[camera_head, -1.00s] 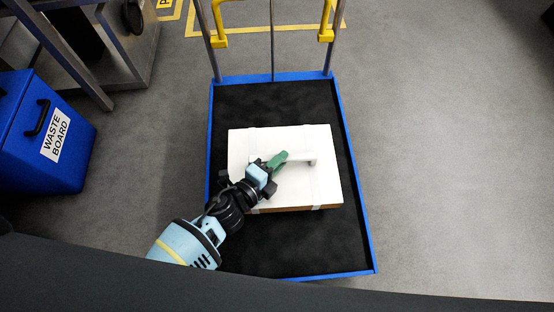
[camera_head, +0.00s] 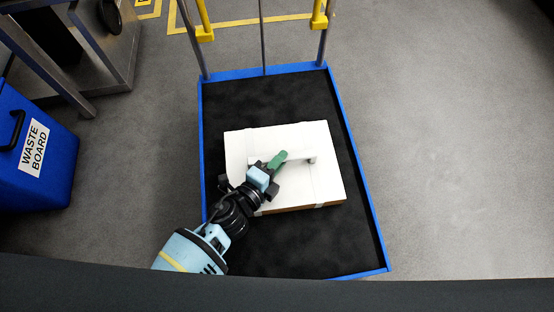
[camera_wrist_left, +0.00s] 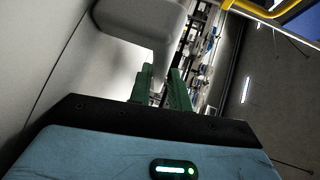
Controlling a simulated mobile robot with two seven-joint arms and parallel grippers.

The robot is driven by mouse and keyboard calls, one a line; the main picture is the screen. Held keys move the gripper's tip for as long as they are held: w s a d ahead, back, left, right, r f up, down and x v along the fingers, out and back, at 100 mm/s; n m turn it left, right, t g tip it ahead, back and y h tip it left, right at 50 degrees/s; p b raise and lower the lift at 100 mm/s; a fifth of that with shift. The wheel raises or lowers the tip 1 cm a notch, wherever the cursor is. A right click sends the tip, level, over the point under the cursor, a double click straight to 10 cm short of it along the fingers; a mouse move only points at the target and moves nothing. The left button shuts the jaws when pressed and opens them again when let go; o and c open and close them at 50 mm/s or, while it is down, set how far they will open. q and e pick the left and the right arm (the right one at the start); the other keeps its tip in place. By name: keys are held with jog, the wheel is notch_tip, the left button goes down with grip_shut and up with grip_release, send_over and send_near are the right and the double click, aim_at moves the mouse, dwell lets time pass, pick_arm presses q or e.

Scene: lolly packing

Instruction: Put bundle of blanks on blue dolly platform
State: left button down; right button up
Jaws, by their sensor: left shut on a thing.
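The bundle of blanks (camera_head: 318,182) is a flat white block with brown lower edges, pale straps and a raised white handle (camera_head: 296,160) on top. It is over the black deck of the blue-rimmed dolly platform (camera_head: 229,98); whether it touches the deck is hard to tell. My left gripper (camera_head: 279,160), with green fingers, is shut on the bundle's handle. In the left wrist view the green fingers (camera_wrist_left: 160,88) close around the pale handle (camera_wrist_left: 160,58). My right gripper is not in view.
A blue waste board bin (camera_head: 50,165) stands at the left. Grey metal posts with yellow fittings (camera_head: 319,22) rise at the dolly's far end. Open grey floor (camera_head: 450,150) lies to the right. A dark edge crosses the bottom of the head view.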

pick_arm(q)
jog(key=shift+w+d+r, duration=0.1)
jog(key=c, duration=1.3)
grip_release()
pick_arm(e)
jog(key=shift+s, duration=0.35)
pick_arm(q)
jog(key=shift+s+a, duration=0.25)
jog(key=shift+s, duration=0.1)
jog(key=p+v, duration=0.3)
jog(key=v, duration=0.7)
jog(key=shift+a+p, duration=0.1)
jog(key=shift+p, duration=0.25)
jog(key=shift+s+a+r, duration=0.1)
jog(key=shift+s+a, duration=0.2)
jog(key=shift+s, duration=0.25)
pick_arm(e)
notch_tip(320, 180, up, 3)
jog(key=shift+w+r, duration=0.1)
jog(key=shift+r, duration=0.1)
